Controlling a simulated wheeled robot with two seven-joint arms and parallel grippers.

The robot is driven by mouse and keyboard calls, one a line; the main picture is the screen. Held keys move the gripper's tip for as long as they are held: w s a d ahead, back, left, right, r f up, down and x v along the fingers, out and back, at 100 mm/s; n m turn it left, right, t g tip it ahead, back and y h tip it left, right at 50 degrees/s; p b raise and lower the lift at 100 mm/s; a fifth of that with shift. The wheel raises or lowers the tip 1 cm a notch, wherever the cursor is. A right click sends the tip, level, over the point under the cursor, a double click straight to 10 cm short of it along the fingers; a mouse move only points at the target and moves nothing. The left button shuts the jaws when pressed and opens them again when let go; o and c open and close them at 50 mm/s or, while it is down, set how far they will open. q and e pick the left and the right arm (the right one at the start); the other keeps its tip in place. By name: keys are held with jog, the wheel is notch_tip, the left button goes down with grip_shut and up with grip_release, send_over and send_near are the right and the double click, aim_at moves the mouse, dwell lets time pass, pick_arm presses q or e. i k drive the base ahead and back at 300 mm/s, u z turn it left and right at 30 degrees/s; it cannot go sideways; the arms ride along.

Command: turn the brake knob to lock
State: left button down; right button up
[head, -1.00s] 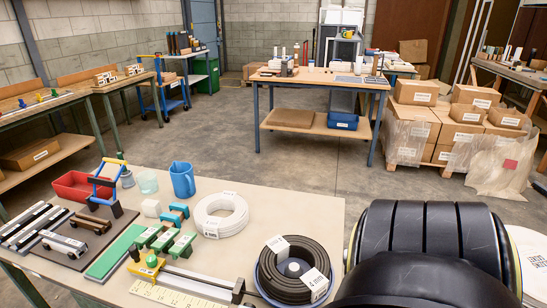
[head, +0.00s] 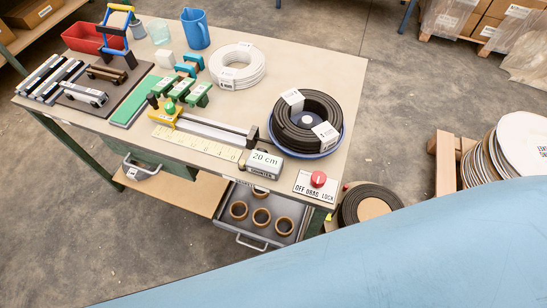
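The brake knob (head: 318,179) is a red round knob on a white plate (head: 316,190) marked OFF, DRAG and LOCK, at the near right corner of the workbench in the head view. The knob sits above the middle of the plate's lettering. I cannot tell which word it points to. Neither of my grippers is in view, and nothing touches the knob.
A drawer (head: 261,213) with brown rings is below. A large pale blue surface fills the bottom right, its nature unclear.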

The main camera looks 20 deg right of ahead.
aim_at(318, 179)
jog(key=k, duration=0.6)
jog(key=z, duration=0.8)
jog(key=i, duration=0.5)
jog(key=u, duration=0.05)
